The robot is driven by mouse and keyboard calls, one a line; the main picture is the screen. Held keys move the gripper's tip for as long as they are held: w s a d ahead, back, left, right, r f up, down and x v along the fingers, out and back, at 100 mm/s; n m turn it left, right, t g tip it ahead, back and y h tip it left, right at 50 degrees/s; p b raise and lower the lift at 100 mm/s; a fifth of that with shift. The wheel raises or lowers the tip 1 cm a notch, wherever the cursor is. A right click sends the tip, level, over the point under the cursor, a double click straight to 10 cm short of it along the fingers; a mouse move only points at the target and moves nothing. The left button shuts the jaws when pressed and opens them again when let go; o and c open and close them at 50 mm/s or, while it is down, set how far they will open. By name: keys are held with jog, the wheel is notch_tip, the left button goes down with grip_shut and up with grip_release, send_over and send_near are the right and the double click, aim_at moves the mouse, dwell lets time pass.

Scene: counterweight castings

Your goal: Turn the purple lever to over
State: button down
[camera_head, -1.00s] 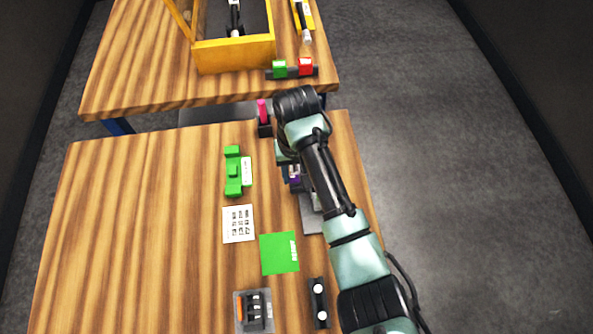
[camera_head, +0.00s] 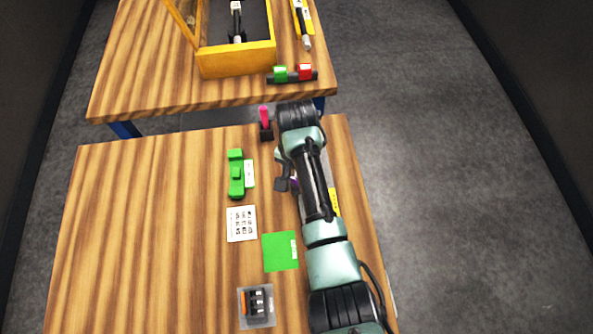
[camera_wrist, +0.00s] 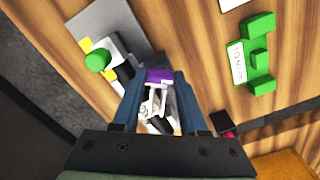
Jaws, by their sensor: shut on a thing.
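The purple lever (camera_wrist: 158,75) sits between the two blue fingers of my gripper (camera_wrist: 157,86) in the wrist view. My gripper is shut on it near the fingertips. White and dark parts of its mount show below the purple part, between the fingers. In the head view only a small bit of the purple lever (camera_head: 295,184) shows beside my arm. My arm hides most of the mount there, so I cannot read the lever's exact angle or any position marks.
A green-knobbed control (camera_wrist: 96,61) stands on a grey plate (camera_wrist: 101,22) close by. A pink lever (camera_head: 264,115) and green blocks (camera_head: 236,174) stand nearby. A green mat (camera_head: 280,251) and grey switch box (camera_head: 257,306) lie nearer. The table's left side is clear.

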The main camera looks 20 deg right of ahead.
jog(key=m+p, duration=0.1)
jog(key=m, duration=0.4)
jog(key=shift+m+p, duration=0.3)
jog(key=shift+p, duration=0.1)
jog(key=m+p, duration=0.1)
jog(key=m, duration=0.4)
jog(key=shift+m, duration=0.3)
jog(key=shift+c, duration=2.2)
grip_release()
notch_tip(320, 180, up, 13)
jog(key=b, duration=0.1)
jog(key=shift+b, duration=0.4)
